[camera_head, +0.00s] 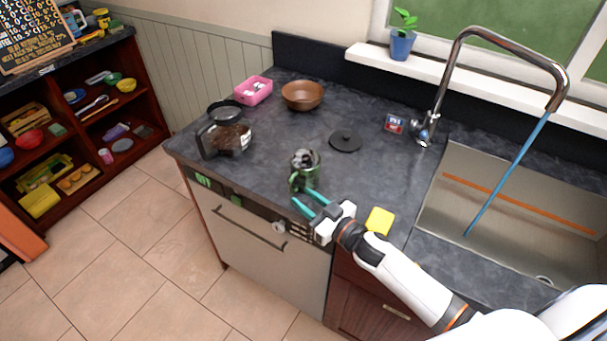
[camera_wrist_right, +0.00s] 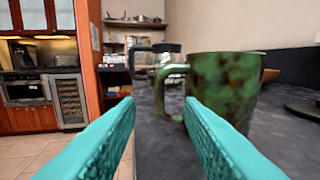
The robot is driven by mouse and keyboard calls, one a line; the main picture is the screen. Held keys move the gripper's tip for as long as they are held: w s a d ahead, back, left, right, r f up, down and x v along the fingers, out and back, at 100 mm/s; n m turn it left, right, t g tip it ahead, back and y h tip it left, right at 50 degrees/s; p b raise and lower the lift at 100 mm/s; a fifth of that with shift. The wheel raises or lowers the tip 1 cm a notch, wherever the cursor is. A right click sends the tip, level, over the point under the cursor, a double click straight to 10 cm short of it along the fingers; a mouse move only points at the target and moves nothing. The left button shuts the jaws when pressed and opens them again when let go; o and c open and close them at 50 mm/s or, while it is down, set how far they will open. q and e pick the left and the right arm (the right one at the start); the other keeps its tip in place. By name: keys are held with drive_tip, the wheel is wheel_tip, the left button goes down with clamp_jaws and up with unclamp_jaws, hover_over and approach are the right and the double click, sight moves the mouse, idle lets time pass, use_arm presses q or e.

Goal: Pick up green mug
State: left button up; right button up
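The green mug (camera_head: 303,171) stands upright near the front edge of the dark countertop, with dark contents at its top. In the right wrist view the green mug (camera_wrist_right: 226,86) is right of centre, with its handle (camera_wrist_right: 165,90) pointing left. My right gripper (camera_head: 303,199) is open, its teal fingers just in front of the mug at the counter edge. In the right wrist view the fingers of my right gripper (camera_wrist_right: 158,108) are spread apart, with the handle beyond the gap between them. Nothing is held between them. My left gripper is not in view.
A coffee pot (camera_head: 226,135) stands left of the mug. A brown bowl (camera_head: 302,95), a pink box (camera_head: 253,91) and a black lid (camera_head: 345,140) lie farther back. A yellow sponge (camera_head: 380,220) is right of my gripper, before the sink (camera_head: 480,215).

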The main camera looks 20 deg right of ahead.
sight(292, 190)
drive_tip(key=p+x, duration=0.1)
drive_tip(key=x, duration=0.5)
drive_tip(key=shift+w+a+f, duration=0.1)
drive_tip(key=shift+w, duration=0.05)
drive_tip(key=shift+c, duration=0.2)
clamp_jaws()
